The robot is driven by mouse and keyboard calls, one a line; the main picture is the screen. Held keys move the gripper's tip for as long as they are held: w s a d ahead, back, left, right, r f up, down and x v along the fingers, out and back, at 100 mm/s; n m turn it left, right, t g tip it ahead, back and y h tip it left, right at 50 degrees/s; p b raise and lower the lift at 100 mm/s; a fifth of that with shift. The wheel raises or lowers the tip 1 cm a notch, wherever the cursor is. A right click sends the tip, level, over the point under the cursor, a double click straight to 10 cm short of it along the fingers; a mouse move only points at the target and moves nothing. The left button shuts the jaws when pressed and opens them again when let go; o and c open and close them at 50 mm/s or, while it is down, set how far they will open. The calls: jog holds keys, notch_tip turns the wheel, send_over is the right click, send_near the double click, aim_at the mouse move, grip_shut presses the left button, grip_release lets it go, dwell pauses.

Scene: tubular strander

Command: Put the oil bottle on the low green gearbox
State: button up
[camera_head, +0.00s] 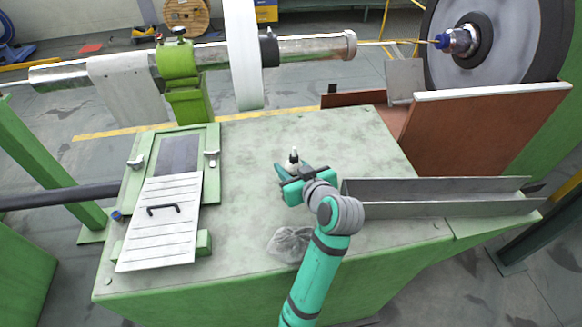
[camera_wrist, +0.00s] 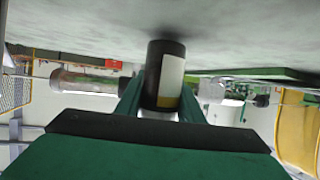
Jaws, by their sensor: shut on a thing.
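In the wrist view the bottle (camera_wrist: 165,75) is dark with a yellow and white label, between the two green fingers. My gripper (camera_head: 291,172) is shut on it, over the middle of a broad, flat-topped green housing (camera_head: 250,145). This housing looks like the low gearbox, but I cannot be sure. The wrist picture appears upside down, with the pale top surface (camera_wrist: 225,35) close to the bottle's end. I cannot tell whether they touch.
A crumpled grey rag (camera_head: 290,243) lies near the front edge. A metal channel (camera_head: 440,198) lies to the right. A hatch with a slatted white cover (camera_head: 160,225) is on the left. A shaft with a white disc (camera_head: 243,55) runs behind. The top around the bottle is clear.

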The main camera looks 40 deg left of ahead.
jog(key=shift+f, duration=0.35)
jog(key=shift+w+f, duration=0.1)
jog(key=o, duration=1.2)
jog(key=shift+c, duration=0.2)
jog(key=shift+d+r, duration=0.1)
jog(key=shift+r, duration=0.1)
jog(key=v, duration=1.1)
jog(key=shift+s+d, duration=0.25)
jog(key=shift+d, duration=0.1)
jog(key=shift+r, duration=0.1)
